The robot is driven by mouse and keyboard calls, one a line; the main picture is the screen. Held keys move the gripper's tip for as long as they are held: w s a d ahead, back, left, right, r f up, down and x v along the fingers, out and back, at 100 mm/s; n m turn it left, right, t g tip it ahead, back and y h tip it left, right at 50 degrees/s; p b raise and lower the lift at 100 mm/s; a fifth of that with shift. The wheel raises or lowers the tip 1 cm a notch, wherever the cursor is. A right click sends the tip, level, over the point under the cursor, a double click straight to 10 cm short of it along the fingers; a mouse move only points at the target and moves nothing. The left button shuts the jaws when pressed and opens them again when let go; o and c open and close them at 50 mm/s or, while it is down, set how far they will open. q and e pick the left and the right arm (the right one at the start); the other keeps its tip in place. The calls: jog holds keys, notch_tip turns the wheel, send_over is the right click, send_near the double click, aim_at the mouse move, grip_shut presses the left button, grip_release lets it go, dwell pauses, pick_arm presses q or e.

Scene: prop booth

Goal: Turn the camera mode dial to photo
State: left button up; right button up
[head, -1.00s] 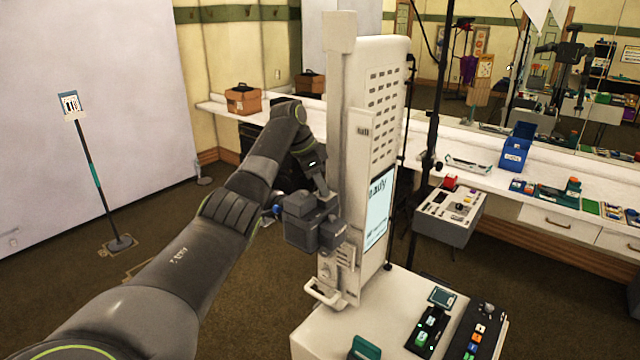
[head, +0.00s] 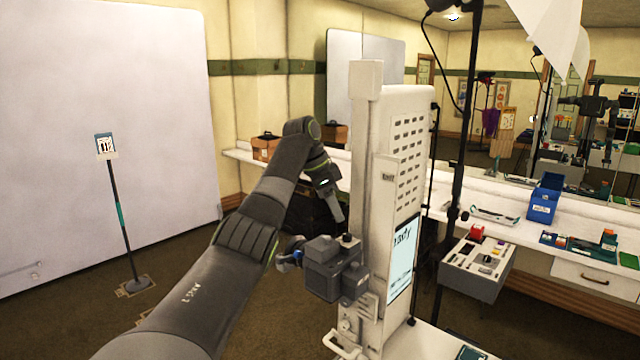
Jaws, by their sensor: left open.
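A dark boxy camera (head: 322,270) is mounted at the left side of the tall white booth cabinet (head: 372,130). A small round knob (head: 347,240), which looks like the mode dial, stands on its top; its setting is too small to read. My left arm reaches in from the left and bends down over the camera. My left gripper (head: 338,216) is open, pointing down just above the knob with a small visible gap. Its fingers are small and hard to make out. My right gripper is out of view.
A lit screen (head: 402,257) is on the cabinet's right face. A grey control box (head: 475,268) stands to the right, before a long white counter (head: 512,228) with a blue bin (head: 545,198). A sign on a pole (head: 118,205) stands left. Open floor lies between.

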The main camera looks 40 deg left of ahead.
pick_arm(q)
jog(key=b+v, duration=0.1)
jog(key=v, duration=0.9)
jog(key=shift+r, duration=0.25)
jog(key=shift+s+f, duration=0.1)
